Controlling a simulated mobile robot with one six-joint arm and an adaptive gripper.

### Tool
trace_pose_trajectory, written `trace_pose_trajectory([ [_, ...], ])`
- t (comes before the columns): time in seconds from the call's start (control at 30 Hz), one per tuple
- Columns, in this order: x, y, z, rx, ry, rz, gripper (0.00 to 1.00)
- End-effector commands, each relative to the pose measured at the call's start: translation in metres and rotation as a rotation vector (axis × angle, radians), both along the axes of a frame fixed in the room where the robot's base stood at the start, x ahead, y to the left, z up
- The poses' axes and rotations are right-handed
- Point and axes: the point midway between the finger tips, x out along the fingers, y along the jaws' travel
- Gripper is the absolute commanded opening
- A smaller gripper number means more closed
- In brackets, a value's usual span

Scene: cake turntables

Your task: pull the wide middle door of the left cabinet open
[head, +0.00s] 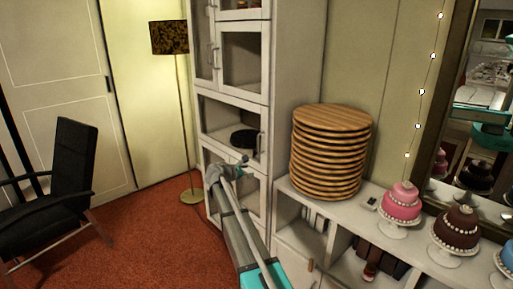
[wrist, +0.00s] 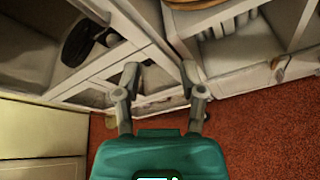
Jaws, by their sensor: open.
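The left cabinet (head: 287,95) is tall and white with glass-paned doors. Its wide middle door (head: 205,105) looks shut, with a dark round object (head: 244,140) behind the pane. The door's upright handle (head: 259,143) is near its right edge. My gripper (head: 243,163) is in front of the door's lower right part, just below and left of the handle, apart from it as far as I can tell. In the wrist view my gripper (wrist: 160,80) has its two fingers spread with nothing between them. The dark round object (wrist: 78,42) shows there at the upper left.
A low white shelf unit (head: 300,236) stands right of the cabinet, bearing a stack of round wooden boards (head: 327,155) and cakes on stands, including a pink one (head: 401,203). A floor lamp (head: 187,110) and black chair (head: 72,165) stand left. Red carpet (head: 150,240) is open in front.

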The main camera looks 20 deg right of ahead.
Motion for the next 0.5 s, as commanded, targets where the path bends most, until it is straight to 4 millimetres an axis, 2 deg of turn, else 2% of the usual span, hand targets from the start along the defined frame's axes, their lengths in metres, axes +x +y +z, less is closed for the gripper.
trace_pose_trajectory([
  [0.03, 0.030, -0.005, 0.002, -0.086, 0.046, 0.037, 0.52],
  [0.2, 0.082, -0.012, 0.022, -0.344, 0.196, 0.132, 0.52],
  [0.33, 0.105, -0.013, 0.031, -0.468, 0.273, 0.167, 0.52],
  [0.5, 0.114, -0.013, 0.037, -0.532, 0.314, 0.183, 0.52],
])
